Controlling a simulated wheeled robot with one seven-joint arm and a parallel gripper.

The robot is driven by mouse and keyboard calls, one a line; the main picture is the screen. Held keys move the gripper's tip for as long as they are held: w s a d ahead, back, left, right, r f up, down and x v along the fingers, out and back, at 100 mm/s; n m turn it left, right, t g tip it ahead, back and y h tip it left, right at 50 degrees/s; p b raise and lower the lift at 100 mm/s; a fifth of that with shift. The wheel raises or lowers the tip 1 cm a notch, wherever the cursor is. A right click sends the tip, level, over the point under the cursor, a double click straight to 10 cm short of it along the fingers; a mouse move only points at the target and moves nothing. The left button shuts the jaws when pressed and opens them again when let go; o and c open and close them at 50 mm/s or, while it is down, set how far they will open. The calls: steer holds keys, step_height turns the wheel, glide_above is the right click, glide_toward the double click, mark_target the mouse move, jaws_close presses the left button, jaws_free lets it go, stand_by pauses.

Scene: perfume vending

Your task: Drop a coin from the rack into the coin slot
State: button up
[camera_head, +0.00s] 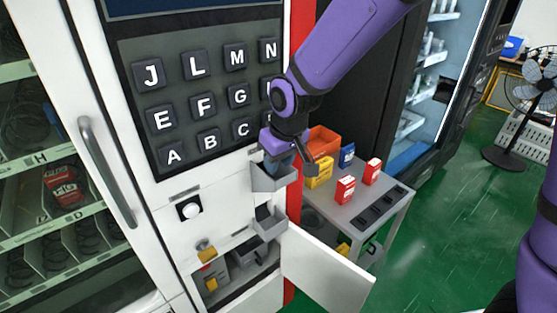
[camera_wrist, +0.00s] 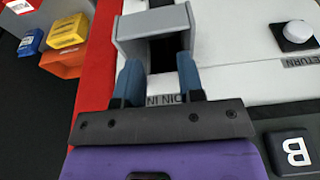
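My gripper (camera_head: 278,160) is at the front of the white vending machine, just above a small grey tray (camera_head: 272,178). In the wrist view its two blue fingers (camera_wrist: 160,82) are apart, with no coin visible between them. The fingertips reach to a grey box-shaped coin inlet (camera_wrist: 153,30) with a dark opening. A "COIN IN" label (camera_wrist: 165,99) shows upside down between the fingers and is partly covered. No coin can be made out in either view, and I cannot clearly identify a coin rack.
A lettered keypad (camera_head: 205,100) is above and left of my gripper. A white return button (camera_head: 191,209) is below it. A second grey tray (camera_head: 270,224) and an open white door (camera_head: 325,272) are lower down. A side table (camera_head: 350,212) with several small boxes stands at right.

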steer(key=v, duration=1)
steer(key=shift+r, duration=0.35)
steer(key=shift+s, duration=0.1)
steer(key=s+d+r+m+t, duration=0.1)
steer(key=s+d+r+m, duration=0.35)
steer(key=d, duration=0.85)
steer(key=s+d+r+m+t+h, duration=0.1)
steer(key=s+d+r, duration=0.1)
steer(key=s+d, duration=0.4)
steer(key=s+d+r+m, duration=0.1)
steer(key=s+d+r, duration=0.1)
steer(key=s+d, duration=0.3)
steer(key=s, duration=0.3)
steer(key=shift+s+d+r+t+h, duration=0.25)
steer(key=shift+d+t+h, duration=0.15)
steer(key=shift+c, duration=0.2)
